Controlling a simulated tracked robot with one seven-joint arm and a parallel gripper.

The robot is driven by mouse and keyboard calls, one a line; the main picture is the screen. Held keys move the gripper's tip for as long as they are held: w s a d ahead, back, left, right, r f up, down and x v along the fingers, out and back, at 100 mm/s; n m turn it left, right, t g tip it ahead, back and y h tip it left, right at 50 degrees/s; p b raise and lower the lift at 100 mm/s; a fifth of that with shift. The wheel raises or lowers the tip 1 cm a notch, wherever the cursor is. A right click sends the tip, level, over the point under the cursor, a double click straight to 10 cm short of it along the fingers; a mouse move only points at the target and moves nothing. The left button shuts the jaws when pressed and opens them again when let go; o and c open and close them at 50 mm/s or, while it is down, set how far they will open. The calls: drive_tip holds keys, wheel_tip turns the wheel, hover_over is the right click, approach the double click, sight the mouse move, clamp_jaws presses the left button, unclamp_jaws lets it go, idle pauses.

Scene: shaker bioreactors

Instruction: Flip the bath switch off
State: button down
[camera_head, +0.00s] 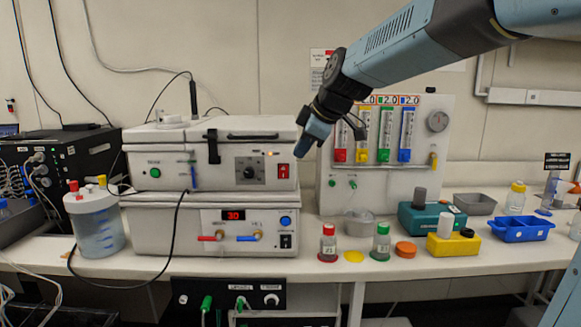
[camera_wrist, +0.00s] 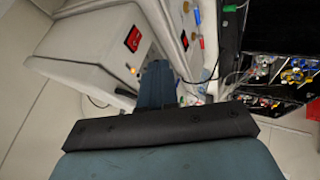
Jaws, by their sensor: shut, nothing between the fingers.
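A red rocker switch (camera_head: 283,171) is on the right end of the upper white unit's front panel (camera_head: 220,173). A small amber lamp (camera_head: 268,153) glows beside it. The red switch also shows in the wrist view (camera_wrist: 133,39). The lower white unit (camera_head: 160,228) has a red display reading 30 (camera_head: 235,215) and a black switch (camera_head: 286,241) at its right. My gripper (camera_head: 303,143) is shut and empty, above and right of the red switch in the head view and apart from it. Its blue fingers (camera_wrist: 155,80) show in the wrist view.
A black dial (camera_head: 250,171) is left of the red switch. A flowmeter panel (camera_head: 385,150) stands to the right. Red-capped (camera_head: 328,243) and green-capped bottles (camera_head: 381,243) stand on the bench. A black cable (camera_head: 178,225) hangs before the units.

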drive_tip(key=shift+a+f, duration=0.1)
approach(283, 172)
drive_tip(key=x, duration=0.6)
drive_tip(key=shift+s+a+f, duration=0.15)
drive_tip(key=shift+s+a, duration=0.15)
drive_tip(key=shift+s, duration=0.1)
idle(0.3)
